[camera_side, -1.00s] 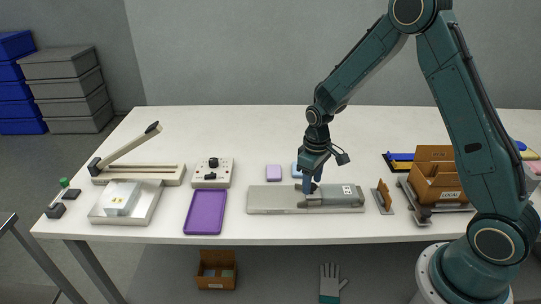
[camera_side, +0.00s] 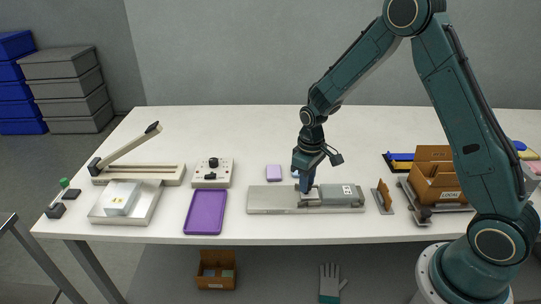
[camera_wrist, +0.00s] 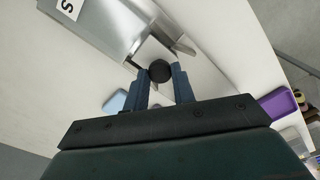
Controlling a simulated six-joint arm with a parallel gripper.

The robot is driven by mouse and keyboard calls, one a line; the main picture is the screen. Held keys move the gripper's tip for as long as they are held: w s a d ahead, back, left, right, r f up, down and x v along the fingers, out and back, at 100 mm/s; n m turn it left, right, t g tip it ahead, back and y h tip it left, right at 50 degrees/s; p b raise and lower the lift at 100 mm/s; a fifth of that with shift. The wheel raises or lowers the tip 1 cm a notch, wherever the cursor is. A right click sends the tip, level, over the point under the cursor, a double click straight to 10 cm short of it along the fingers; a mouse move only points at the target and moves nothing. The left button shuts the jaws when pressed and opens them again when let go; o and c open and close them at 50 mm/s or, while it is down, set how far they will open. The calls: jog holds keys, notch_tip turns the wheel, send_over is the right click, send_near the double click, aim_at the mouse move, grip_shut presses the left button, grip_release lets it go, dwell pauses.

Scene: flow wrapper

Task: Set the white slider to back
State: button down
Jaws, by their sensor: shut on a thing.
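My gripper (camera_side: 304,190) is at the left end of the grey metal block on the long grey base (camera_side: 272,200). In the wrist view its two blue fingers (camera_wrist: 161,84) are on either side of a round black knob (camera_wrist: 159,71), shut on it. The knob sits at the end of the grey block (camera_wrist: 108,25), which carries a white label. A cream control box (camera_side: 211,173) with black knobs stands to the left, clear of my gripper. I cannot make out which part is a white slider.
A purple tray (camera_side: 205,212) lies left of the grey base. A brown bracket (camera_side: 383,197) and a cardboard box (camera_side: 436,180) stand to the right.

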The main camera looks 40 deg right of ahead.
jog(key=w+a, duration=1.1)
jog(key=shift+r, duration=0.1)
jog(key=shift+w, duration=0.1)
jog(key=c, duration=1.1)
grip_release()
jog(key=shift+a, duration=0.1)
jog(key=shift+c, duration=0.2)
jog(key=shift+r, duration=0.1)
notch_tip(320, 180, up, 14)
jog(key=shift+f, duration=0.2)
jog(key=shift+r, duration=0.1)
